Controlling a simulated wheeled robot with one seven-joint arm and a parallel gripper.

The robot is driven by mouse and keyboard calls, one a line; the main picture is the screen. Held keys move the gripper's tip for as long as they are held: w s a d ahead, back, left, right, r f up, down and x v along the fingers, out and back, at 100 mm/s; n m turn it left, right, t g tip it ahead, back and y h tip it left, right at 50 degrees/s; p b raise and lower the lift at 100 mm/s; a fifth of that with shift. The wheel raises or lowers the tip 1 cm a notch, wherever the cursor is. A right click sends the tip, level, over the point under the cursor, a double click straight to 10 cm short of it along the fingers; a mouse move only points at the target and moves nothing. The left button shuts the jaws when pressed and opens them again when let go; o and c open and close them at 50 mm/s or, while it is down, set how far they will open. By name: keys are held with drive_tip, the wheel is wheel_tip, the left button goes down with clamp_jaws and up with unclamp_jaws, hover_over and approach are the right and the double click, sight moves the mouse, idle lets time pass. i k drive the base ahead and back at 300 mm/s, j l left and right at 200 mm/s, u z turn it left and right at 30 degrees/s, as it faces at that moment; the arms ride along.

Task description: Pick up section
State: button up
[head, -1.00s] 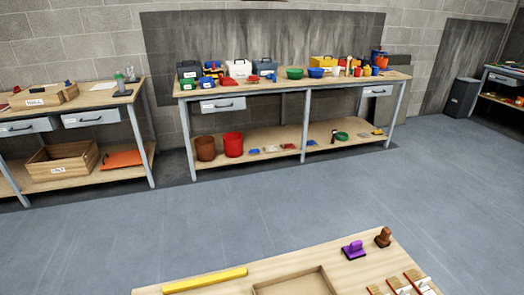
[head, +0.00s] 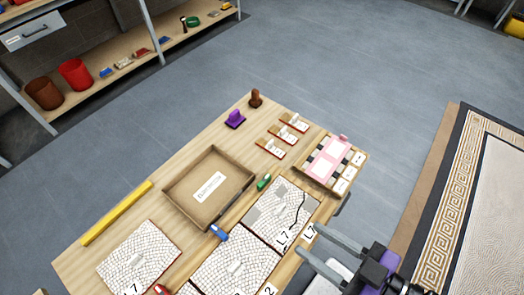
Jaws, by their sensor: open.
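Several mosaic sections lie on the wooden table in the head view. One pale section (head: 143,258) is at the left front, apart from the others, with a label reading like L7. Another section (head: 232,270) is at the front middle. A third section (head: 278,208) with grey patches and a dark crack line is at the right, with an L7 label by its lower edge. My gripper (head: 309,241) is open and empty at the table's right front edge, near the cracked section. Whether it is above the table is unclear.
An open wooden tray (head: 167,190) with a label inside sits mid-table. A yellow bar (head: 117,213), purple tool (head: 235,119), brown stamp (head: 255,98), small red-edged boards (head: 283,135) and a box with a pink item (head: 328,160) stand around it. A patterned floor panel (head: 478,190) lies right.

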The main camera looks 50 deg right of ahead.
sight(277, 217)
drive_tip(key=k+l+z, duration=0.1)
drive_tip(key=k+z, duration=0.3)
drive_tip(key=k, duration=0.75)
drive_tip(key=i+j+u, duration=0.35)
drive_tip(key=i+j, duration=0.75)
